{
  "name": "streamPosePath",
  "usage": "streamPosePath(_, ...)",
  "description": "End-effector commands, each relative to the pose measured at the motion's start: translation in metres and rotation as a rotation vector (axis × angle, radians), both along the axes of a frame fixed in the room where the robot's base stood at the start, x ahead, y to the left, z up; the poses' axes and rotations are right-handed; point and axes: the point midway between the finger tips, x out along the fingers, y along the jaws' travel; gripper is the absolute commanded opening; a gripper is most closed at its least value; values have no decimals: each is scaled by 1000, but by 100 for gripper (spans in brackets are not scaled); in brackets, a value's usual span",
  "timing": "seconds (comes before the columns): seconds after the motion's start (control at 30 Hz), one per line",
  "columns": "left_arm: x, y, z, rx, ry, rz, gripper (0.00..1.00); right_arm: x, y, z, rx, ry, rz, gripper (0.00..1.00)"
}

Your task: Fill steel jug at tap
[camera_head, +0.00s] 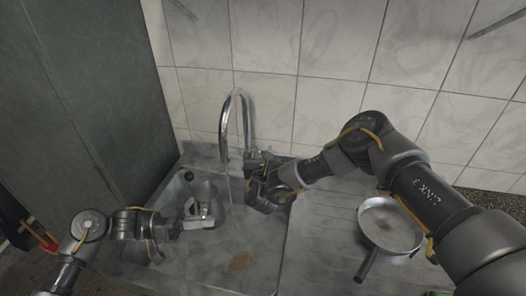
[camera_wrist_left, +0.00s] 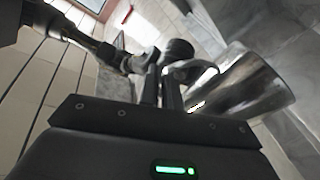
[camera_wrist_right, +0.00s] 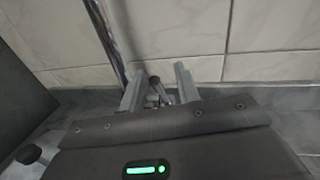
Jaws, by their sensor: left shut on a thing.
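The steel jug (camera_head: 207,190) is over the sink basin, held by its handle side in my left gripper (camera_head: 194,219). In the left wrist view the shiny jug (camera_wrist_left: 245,88) lies beside the closed fingers (camera_wrist_left: 160,88); its inside is not visible. The chrome tap (camera_head: 228,112) arches above the sink. A thin pale stream (camera_head: 229,187) runs down from its spout, just right of the jug in the picture. My right gripper (camera_head: 258,170) is at the tap's lever side. In the right wrist view its fingers (camera_wrist_right: 158,88) stand apart with the small lever (camera_wrist_right: 156,85) between them.
The sink (camera_head: 215,262) has a brown stain on its floor. A steel pan (camera_head: 390,222) sits on the drainboard at right, under my right arm. A tiled wall (camera_head: 330,60) is behind, and a dark cabinet (camera_head: 100,90) stands at left.

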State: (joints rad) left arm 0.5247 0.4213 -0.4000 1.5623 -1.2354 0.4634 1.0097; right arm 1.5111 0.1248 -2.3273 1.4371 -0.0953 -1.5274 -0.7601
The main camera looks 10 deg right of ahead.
Motion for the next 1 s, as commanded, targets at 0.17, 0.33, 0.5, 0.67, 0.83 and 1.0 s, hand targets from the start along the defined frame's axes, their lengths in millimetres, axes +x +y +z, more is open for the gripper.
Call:
streamPosePath(0.17,0,0,1,-1,-2,0,0,9,-1,0,0,1,1,32)
streamPosePath(0.33,0,0,1,-1,-2,0,0,10,-2,0,0,1,1,32)
streamPosePath(0.5,0,0,1,-1,-2,0,0,9,-2,0,0,1,1,22)
streamPosePath(0.67,0,0,1,-1,-2,0,0,9,-2,0,0,1,1,1)
streamPosePath(0.83,0,0,1,-1,-2,0,0,9,-2,0,0,1,1,0)
streamPosePath(1.0,0,0,1,-1,-2,0,0,10,-2,0,3,7,0,0)
